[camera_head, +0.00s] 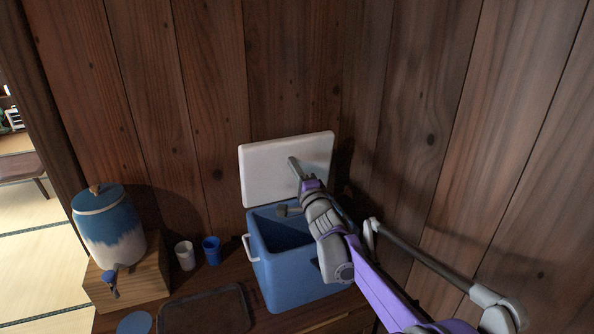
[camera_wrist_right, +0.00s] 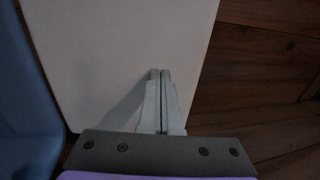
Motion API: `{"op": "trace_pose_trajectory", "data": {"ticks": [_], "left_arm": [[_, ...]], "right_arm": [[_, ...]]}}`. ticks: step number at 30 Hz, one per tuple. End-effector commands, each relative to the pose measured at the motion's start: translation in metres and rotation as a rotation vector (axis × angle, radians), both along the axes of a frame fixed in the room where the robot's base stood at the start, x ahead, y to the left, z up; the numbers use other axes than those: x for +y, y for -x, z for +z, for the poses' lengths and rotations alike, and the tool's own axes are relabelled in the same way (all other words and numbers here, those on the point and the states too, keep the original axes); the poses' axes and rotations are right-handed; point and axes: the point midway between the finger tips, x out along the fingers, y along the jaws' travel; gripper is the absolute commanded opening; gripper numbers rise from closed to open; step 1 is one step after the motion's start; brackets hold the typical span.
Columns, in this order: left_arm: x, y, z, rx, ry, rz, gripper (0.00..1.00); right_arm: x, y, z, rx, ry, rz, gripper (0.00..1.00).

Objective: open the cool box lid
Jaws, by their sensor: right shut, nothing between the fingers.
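The blue cool box (camera_head: 290,262) stands on the wooden surface against the wall, with a white handle at its left side. Its white lid (camera_head: 285,170) is raised upright at the back, and the dark inside of the box shows. My right gripper (camera_head: 293,163) is shut and empty, with its fingertips in front of the lid. In the right wrist view, the shut fingers (camera_wrist_right: 160,75) lie over the white lid (camera_wrist_right: 110,50), and the blue box (camera_wrist_right: 22,90) shows at the left. I cannot tell whether the fingertips touch the lid. My left gripper is not in view.
A blue and white dispenser (camera_head: 108,228) with a tap stands on a wooden block (camera_head: 140,275) at the left. A white cup (camera_head: 185,255) and a blue cup (camera_head: 212,250) stand left of the box. A dark tray (camera_head: 205,312) lies in front. Plank walls close off the back and right.

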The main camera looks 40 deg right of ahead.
Motion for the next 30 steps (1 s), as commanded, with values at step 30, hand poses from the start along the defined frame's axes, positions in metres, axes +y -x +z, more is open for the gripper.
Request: {"op": "trace_pose_trajectory", "data": {"ticks": [30], "left_arm": [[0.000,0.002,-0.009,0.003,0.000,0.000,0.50]], "right_arm": [[0.004,0.011,-0.004,-0.006,0.002,0.001,0.00]]}}
